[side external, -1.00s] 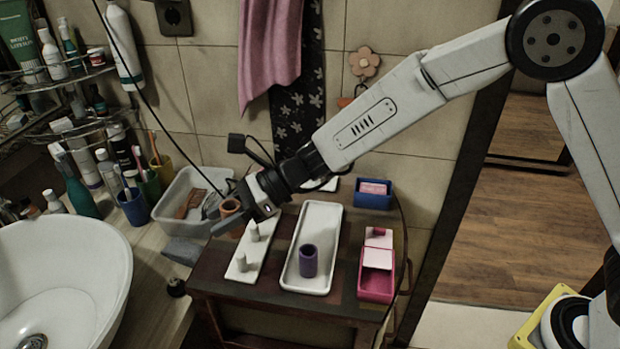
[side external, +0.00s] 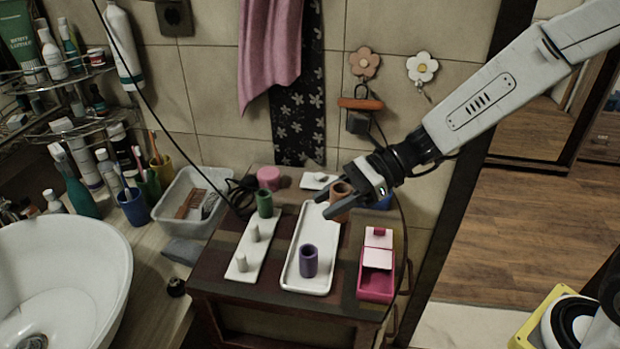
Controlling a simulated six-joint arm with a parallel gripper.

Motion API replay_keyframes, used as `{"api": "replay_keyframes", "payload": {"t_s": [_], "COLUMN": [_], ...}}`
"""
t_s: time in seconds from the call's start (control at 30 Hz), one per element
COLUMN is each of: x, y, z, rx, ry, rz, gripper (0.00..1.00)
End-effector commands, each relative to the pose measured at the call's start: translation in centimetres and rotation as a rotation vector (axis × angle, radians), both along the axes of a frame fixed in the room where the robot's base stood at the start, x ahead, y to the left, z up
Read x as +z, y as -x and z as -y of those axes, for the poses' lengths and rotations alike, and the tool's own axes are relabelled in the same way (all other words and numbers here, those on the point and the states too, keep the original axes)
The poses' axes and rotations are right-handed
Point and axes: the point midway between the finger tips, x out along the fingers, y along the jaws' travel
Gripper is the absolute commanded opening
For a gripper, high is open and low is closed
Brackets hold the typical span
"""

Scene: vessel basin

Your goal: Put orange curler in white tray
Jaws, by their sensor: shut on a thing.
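The orange curler (side external: 343,190) is upright between the fingers of my gripper (side external: 332,206), which is shut on it. The gripper hides part of the curler. It is in the side external view, by the back right end of the white tray (side external: 294,274); the exact height above the tray is hard to tell. The tray is long and shallow with a raised rim. A purple curler (side external: 309,262) stands upright in the tray's front part.
Left of the tray is a white peg board (side external: 244,262) with two bare pegs and a green curler (side external: 265,204) at its back. A pink curler (side external: 269,178) stands behind. A pink box (side external: 376,283) is at right, a blue box (side external: 383,201) behind my gripper. The tray's middle is clear.

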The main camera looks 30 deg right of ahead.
Motion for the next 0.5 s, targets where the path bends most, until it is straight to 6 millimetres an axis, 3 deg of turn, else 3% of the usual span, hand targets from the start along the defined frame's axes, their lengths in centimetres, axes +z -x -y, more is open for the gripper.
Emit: {"api": "replay_keyframes", "payload": {"t_s": [0.2,0.5], "x": [0.4,0.4], "y": [3.9,6.5], "z": [3.2,4.6], "rx": [-0.018,-0.024], "ry": [-0.006,-0.014], "rz": [0.0,-0.003], "gripper": [0.0,0.0]}}
